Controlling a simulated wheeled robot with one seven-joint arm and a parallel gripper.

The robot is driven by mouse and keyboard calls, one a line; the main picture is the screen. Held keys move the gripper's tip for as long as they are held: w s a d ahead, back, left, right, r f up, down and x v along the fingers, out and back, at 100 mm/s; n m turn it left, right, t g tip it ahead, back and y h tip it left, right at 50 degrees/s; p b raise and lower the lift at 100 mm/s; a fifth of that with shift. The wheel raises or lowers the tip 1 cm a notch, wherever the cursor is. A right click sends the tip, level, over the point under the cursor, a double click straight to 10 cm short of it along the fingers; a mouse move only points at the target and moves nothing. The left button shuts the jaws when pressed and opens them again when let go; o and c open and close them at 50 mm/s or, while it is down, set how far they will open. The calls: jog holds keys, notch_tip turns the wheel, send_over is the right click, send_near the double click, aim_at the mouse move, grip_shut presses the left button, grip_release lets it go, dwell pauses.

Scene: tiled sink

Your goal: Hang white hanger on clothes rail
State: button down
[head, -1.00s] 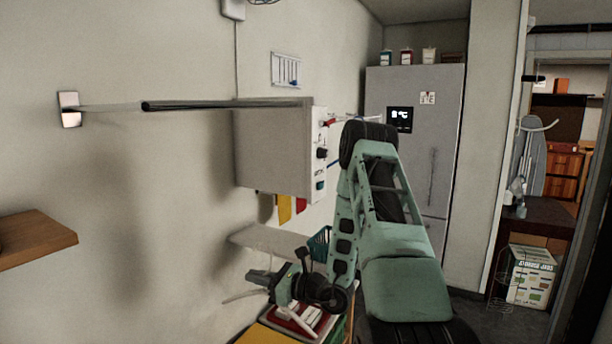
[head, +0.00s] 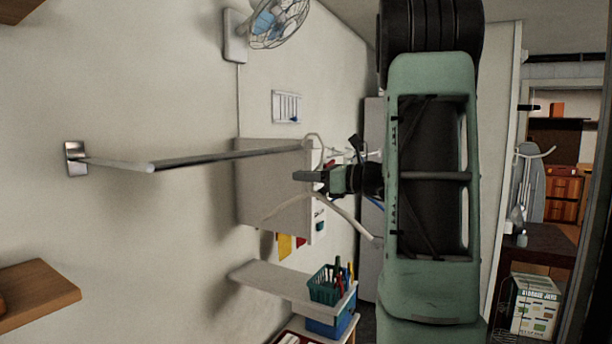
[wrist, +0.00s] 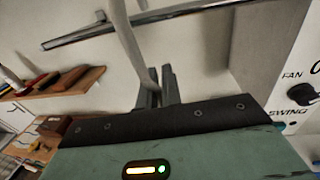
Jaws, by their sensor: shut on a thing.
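The white hanger (head: 345,212) is held in my gripper (head: 302,177), which is shut on it near its neck. Its arms slope down to both sides below the gripper. Its curved hook rises above the gripper and overlaps the far right end of the metal clothes rail (head: 225,157) in the head view. I cannot tell whether the hook is over the rail or only in front of it. In the wrist view a white hanger part (wrist: 126,45) runs up from the fingers (wrist: 156,90) and crosses in front of the rail (wrist: 90,34).
A grey box with knobs (head: 270,178) is behind the rail's right end. A wall fan (head: 277,24) is above. A white shelf (head: 265,278) and a teal basket (head: 325,285) are below. A wooden shelf (head: 38,290) juts from the lower left.

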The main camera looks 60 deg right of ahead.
jog(key=d+f+x, duration=0.2)
jog(key=x, duration=1.3)
jog(key=shift+w+f, duration=0.4)
jog(key=shift+w, duration=0.15)
dwell(0.6)
jog(key=c, duration=1.5)
grip_release()
jog(key=b+v, duration=0.6)
jog(key=v, duration=1.1)
jog(key=shift+s+b, duration=0.2)
jog(key=shift+b, duration=0.1)
